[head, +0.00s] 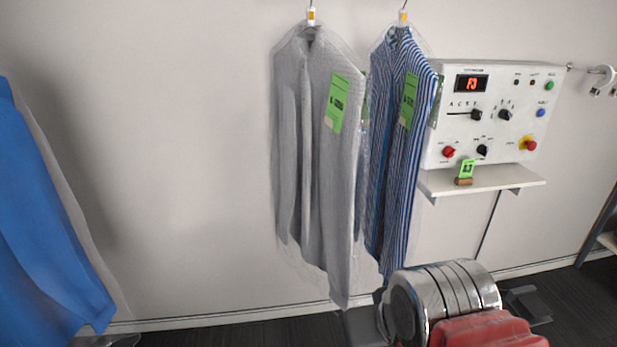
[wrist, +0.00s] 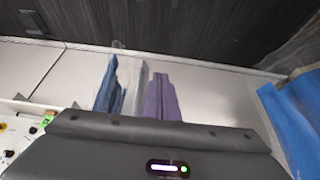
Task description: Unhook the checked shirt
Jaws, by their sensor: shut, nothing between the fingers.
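A pale grey shirt (head: 310,150) with a very fine pattern, which may be the checked shirt, hangs in a clear cover with a green tag. I cannot make out clear checks. Its hanger hook runs up past the top of the head view. A blue-and-white striped shirt (head: 395,150) hangs close to its right, also covered and tagged. The wrist view shows the garments upside down and blurred. My gripper (wrist: 160,140) shows there as a dark body across the bottom, shut and empty, well apart from the garments; its fingertips are not clear.
A control panel (head: 490,115) is on the wall at right, above a small shelf (head: 485,180) with a green number card (head: 466,170). A blue garment (head: 45,230) hangs at far left. A purple garment (wrist: 160,97) shows in the wrist view. Bare wall separates the blue and grey garments.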

